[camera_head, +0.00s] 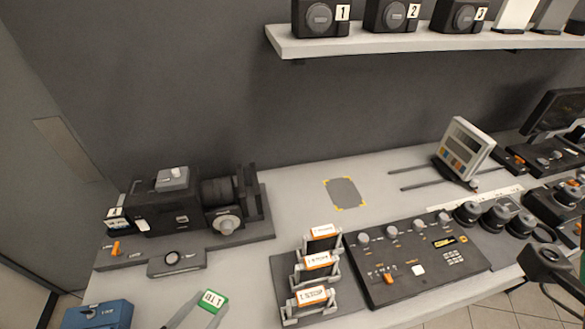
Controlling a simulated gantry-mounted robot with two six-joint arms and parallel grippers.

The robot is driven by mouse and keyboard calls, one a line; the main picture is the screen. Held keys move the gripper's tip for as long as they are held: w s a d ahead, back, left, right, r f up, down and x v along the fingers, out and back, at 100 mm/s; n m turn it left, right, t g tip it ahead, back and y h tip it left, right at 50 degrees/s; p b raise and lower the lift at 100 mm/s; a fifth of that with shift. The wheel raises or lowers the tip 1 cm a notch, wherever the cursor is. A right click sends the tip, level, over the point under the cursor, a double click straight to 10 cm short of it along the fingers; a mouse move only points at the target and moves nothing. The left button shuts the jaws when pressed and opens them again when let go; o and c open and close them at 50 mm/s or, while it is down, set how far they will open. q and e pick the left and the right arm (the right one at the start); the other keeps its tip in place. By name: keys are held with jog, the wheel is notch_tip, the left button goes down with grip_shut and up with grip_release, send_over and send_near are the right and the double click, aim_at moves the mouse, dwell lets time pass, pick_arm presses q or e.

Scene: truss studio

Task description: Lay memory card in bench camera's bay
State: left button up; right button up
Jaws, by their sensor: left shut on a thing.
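The bench camera (180,203) is a black body on a dark base at the left of the bench, its lens facing right. A small box with a white label (118,217) is at its left end; I cannot tell whether it is the bay. My left gripper (204,309) is at the bottom edge, in front of the camera base. Its pale fingers are shut on a small card with a white label and green edge (214,300), which I take as the memory card. The gripper is apart from the camera. My right gripper is not in view.
Several orange-labelled pieces stand in a rack (278,268) right of the gripper. Beside it is a black control panel (417,264). A blue box (97,315) is at bottom left. A grey mat with yellow corners (344,192) lies on clear bench. A shelf (400,42) overhangs the back.

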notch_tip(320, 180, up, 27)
jog(key=p, duration=2.7)
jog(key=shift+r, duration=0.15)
